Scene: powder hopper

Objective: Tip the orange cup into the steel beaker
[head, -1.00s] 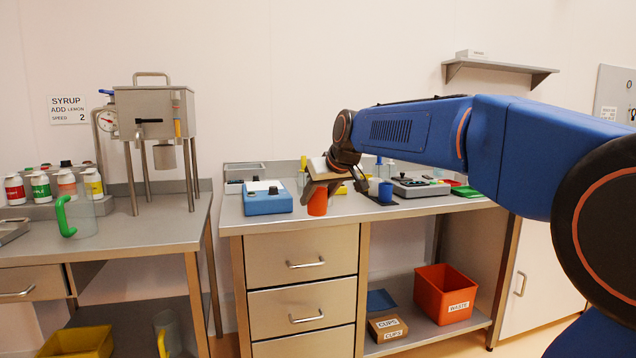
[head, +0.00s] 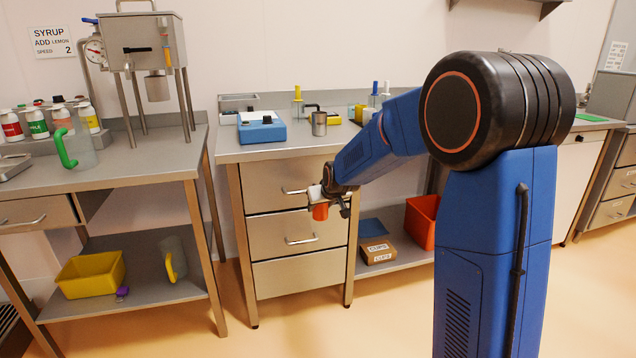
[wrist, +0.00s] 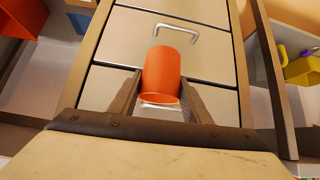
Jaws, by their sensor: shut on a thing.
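The orange cup (head: 320,212) is held in my gripper (head: 324,200), in front of the drawer unit and below the bench top. In the wrist view the orange cup (wrist: 162,72) sits between the two dark fingers of my gripper (wrist: 160,92), which are shut on it. The cup looks roughly upright in the head view; its contents cannot be seen. A steel beaker (head: 319,124) with a dark handle stands upright on the middle bench, above and behind the cup, apart from it.
A blue device (head: 262,127) stands left of the beaker on the middle bench (head: 285,150). The hopper (head: 145,40) stands on the left bench. Drawer handles (head: 300,240) stick out behind the cup. Cardboard boxes (head: 377,252) and an orange bin (head: 421,222) sit on the low shelf.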

